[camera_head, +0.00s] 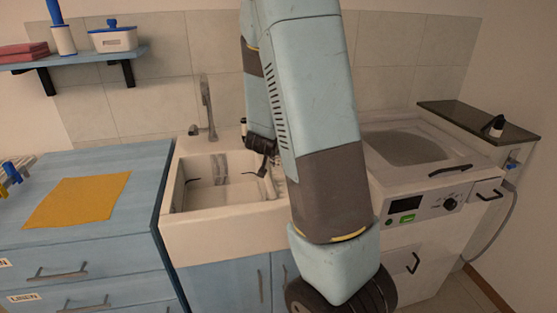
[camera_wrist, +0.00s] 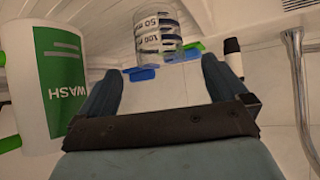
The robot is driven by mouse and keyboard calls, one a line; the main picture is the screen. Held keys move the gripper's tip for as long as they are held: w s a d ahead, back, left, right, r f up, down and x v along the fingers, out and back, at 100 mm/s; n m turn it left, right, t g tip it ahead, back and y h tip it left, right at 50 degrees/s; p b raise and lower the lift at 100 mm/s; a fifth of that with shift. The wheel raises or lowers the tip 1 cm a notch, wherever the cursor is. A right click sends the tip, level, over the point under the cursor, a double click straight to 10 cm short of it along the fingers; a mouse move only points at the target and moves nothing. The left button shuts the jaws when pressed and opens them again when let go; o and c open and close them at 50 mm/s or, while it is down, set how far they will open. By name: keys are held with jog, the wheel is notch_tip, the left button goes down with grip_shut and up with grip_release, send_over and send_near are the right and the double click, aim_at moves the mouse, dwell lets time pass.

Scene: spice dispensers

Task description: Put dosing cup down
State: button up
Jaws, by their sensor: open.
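The dosing cup (camera_wrist: 158,32) is a clear cup with dark blue measuring lines and numbers. The cup lies beyond the fingertips, with a visible gap. In the head view my gripper (camera_head: 264,165) hangs over the right part of the sink, partly hidden by my arm. I cannot make out the cup there.
A white WASH container (camera_wrist: 62,80) with a green label stands close left of my gripper in the wrist view. A metal pipe (camera_wrist: 300,85) is at the right. The sink (camera_head: 215,230) lies between a blue counter (camera_head: 110,230) with an orange cloth (camera_head: 77,200) and a washing machine (camera_head: 425,215).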

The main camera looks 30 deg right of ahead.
jog(key=shift+x, duration=4.25)
jog(key=shift+r, duration=0.1)
jog(key=c, duration=1.2)
jog(key=shift+r, duration=0.15)
